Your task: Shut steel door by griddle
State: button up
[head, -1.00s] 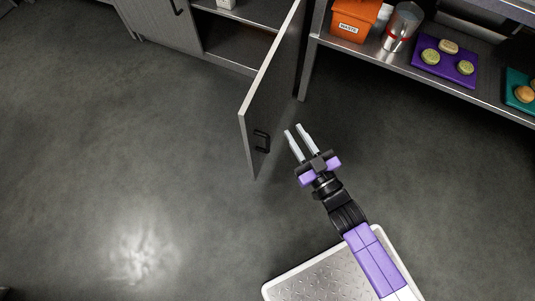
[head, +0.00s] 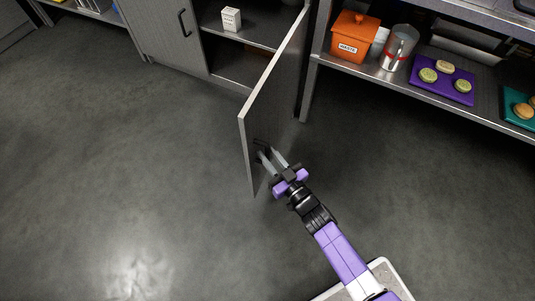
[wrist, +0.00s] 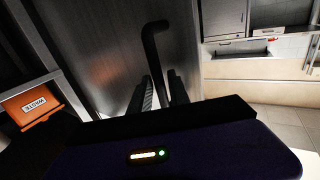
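The steel door (head: 272,105) stands wide open, swung out from its cabinet (head: 235,65) into the room. Its black bar handle (head: 262,146) is near the door's free edge, on the face towards my gripper; it also shows in the wrist view (wrist: 149,52). My gripper (head: 269,156) is right at the handle, its fingers pointing to the door. In the wrist view the two fingers (wrist: 161,92) are apart, with the lower part of the handle between them. I cannot tell whether either finger touches it.
A white carton (head: 231,19) stands on the open cabinet's shelf. The floor left of the door is clear.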

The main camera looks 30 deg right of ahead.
jog(key=shift+w, duration=0.35)
grip_shut()
dwell(1.2)
